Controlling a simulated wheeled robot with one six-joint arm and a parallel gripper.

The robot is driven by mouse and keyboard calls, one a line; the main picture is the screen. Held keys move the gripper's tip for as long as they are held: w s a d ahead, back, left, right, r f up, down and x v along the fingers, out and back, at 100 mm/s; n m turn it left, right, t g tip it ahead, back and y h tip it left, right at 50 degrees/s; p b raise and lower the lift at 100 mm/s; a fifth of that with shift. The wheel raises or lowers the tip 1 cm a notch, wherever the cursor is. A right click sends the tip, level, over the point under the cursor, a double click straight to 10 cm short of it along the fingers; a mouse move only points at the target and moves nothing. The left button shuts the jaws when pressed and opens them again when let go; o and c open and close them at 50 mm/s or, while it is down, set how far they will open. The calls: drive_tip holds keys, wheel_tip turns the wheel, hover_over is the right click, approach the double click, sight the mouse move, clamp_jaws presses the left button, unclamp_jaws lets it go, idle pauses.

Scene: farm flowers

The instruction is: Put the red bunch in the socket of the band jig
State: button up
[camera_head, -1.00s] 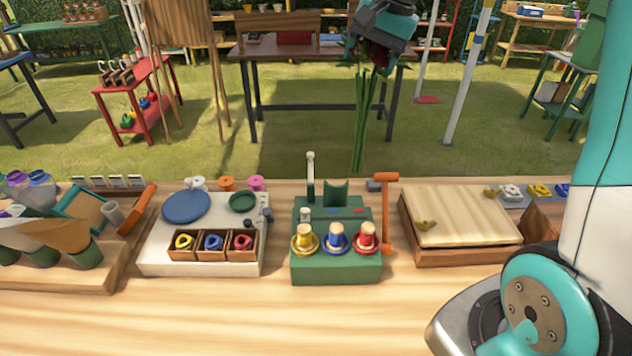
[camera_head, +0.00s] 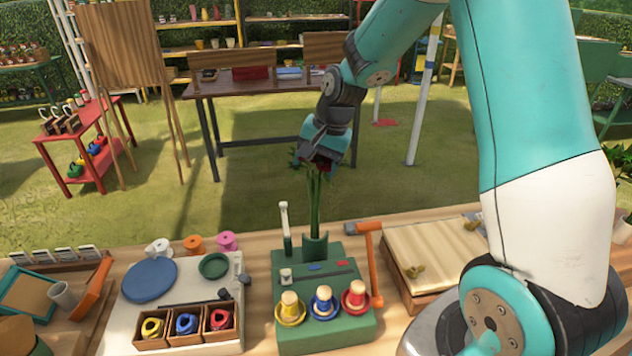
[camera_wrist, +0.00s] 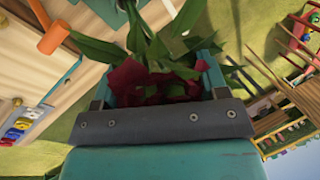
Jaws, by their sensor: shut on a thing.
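The red bunch (camera_head: 314,200) hangs upright from my gripper (camera_head: 322,157), its green stems pointing down and its dark red blooms up at the jaws. In the wrist view the red blooms (camera_wrist: 160,83) and leaves sit between the jaws of my gripper (camera_wrist: 155,95), which is shut on the bunch. The band jig (camera_head: 322,335) is a green block on the bench. Its curved green socket (camera_head: 314,247) stands at the back, and the stem ends are at or just behind it. I cannot tell whether they are inside it.
Yellow, blue and red banded pegs (camera_head: 323,302) stand at the jig's front. A white lever (camera_head: 284,225) rises left of the socket and an orange handle (camera_head: 370,262) right of it. A white board (camera_head: 118,318) with three small boxes lies left, a wooden press (camera_head: 433,262) right.

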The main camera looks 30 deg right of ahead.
sight(316, 184)
drive_tip(key=shift+f+p, duration=0.4)
drive_tip(key=shift+f, duration=2.4)
drive_tip(key=shift+f, duration=0.2)
drive_tip(key=o, duration=1.2)
drive_tip(key=shift+r, duration=0.15)
